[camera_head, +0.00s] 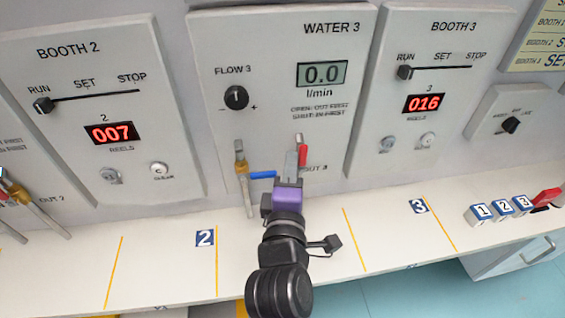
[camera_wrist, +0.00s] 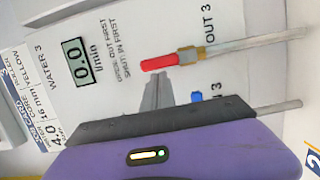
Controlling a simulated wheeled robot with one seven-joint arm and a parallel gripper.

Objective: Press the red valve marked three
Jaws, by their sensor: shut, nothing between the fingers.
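In the wrist view the red lever (camera_wrist: 159,63) juts from a brass fitting, in line with the pipe. My gripper (camera_head: 292,162) is shut and empty, its fingertips close beside the red lever, on its left in the head view. In the wrist view the fingertips (camera_wrist: 157,80) lie just below the lever; I cannot tell whether they touch it. My gripper hides much of the OUT 3 pipe in the head view. The flow display (camera_head: 322,74) reads 0.0.
A blue valve lever (camera_head: 262,174) on a brass fitting is just left of my gripper, turned across its pipe. BOOTH 2 (camera_head: 95,75) and BOOTH 3 (camera_head: 430,65) panels flank the WATER 3 panel. Numbered blocks (camera_head: 500,209) stand on the shelf at right. The shelf near mark 3 is clear.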

